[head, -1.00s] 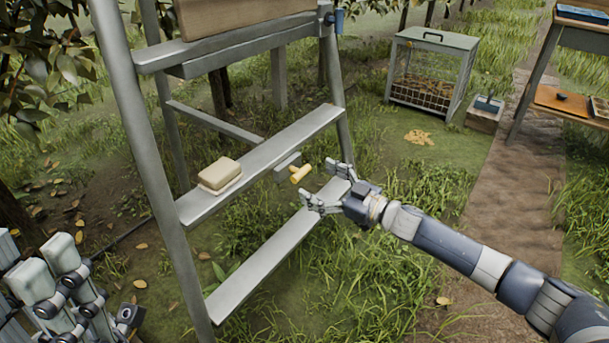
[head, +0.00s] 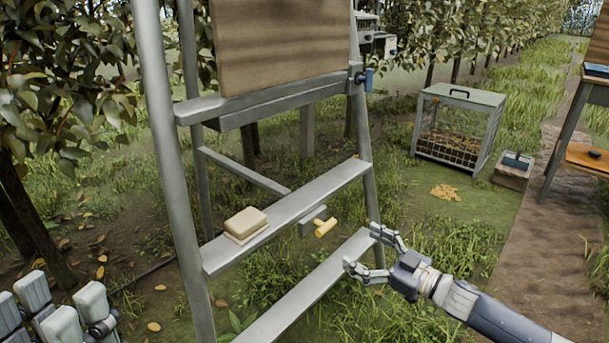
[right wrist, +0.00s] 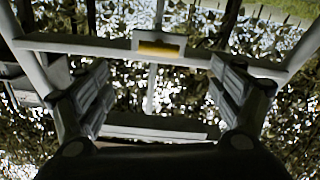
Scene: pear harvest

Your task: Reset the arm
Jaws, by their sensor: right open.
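My right gripper (head: 362,247) is open and empty, in front of the grey ladder (head: 165,150), to the right of and below a small yellow cylinder (head: 326,228). The cylinder is at a short grey bracket behind the ladder's middle step, apart from my fingers. In the right wrist view my two fingers (right wrist: 160,98) stand wide apart with nothing between them; a yellow piece (right wrist: 158,48) shows beyond. My left gripper (head: 62,318) is only partly in view at the lower left, and its opening cannot be judged.
A beige block (head: 246,222) lies on the ladder's middle step (head: 300,205). A brown board (head: 280,45) stands higher up. A wire-sided box (head: 459,128) and a small crate (head: 513,170) stand at the back right. A table (head: 572,115) is at the right edge. Open grass lies between.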

